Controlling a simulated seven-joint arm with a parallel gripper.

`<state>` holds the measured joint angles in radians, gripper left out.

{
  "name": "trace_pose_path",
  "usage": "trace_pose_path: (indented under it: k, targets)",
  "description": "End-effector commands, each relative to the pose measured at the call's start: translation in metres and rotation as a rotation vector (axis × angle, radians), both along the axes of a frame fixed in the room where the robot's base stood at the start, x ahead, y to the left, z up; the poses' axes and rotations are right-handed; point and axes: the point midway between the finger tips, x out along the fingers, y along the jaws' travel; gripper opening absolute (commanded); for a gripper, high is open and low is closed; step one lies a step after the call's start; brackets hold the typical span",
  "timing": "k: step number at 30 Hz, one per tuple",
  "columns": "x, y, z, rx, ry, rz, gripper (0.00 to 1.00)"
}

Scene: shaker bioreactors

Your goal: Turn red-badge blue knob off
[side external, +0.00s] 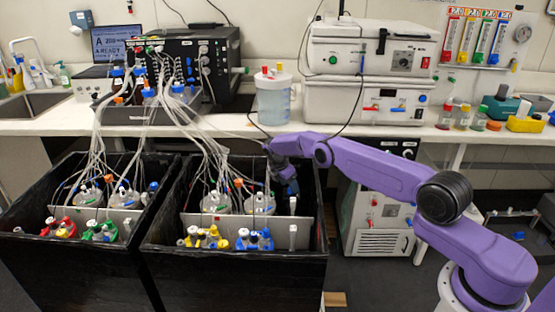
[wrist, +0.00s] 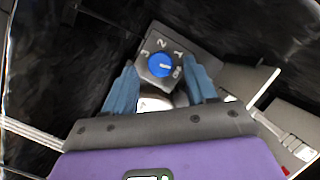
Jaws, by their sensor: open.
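A blue knob (wrist: 160,65) with a short white pointer mark sits on a dark grey dial plate (wrist: 184,48) marked 1, 2, 3 and a further label too small to read surely. The pointer faces right in the wrist view, between the 1 and that label. My gripper (wrist: 160,72) is open, with one blue finger on each side of the knob; I cannot tell whether they touch it. In the side view my gripper (side external: 284,178) reaches down into the right black bin, and the knob is hidden there.
The right black bin (side external: 235,284) has walls close around my gripper. The counter (side external: 330,126) edge lies behind.

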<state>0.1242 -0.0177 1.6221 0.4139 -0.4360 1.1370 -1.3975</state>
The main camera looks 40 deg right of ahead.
Motion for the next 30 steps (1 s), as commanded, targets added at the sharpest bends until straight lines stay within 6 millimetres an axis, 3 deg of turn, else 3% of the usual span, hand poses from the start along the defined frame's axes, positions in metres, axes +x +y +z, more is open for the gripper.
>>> trace_pose_path:
  k: [5,21,30]
  targets:
    - [0.0,0.006,0.016,0.001,-0.002,0.001,0.57]
    - [0.004,0.047,0.113,0.002,-0.004,0.001,0.57]
    - [0.004,0.059,0.141,0.001,-0.001,0.0,0.57]
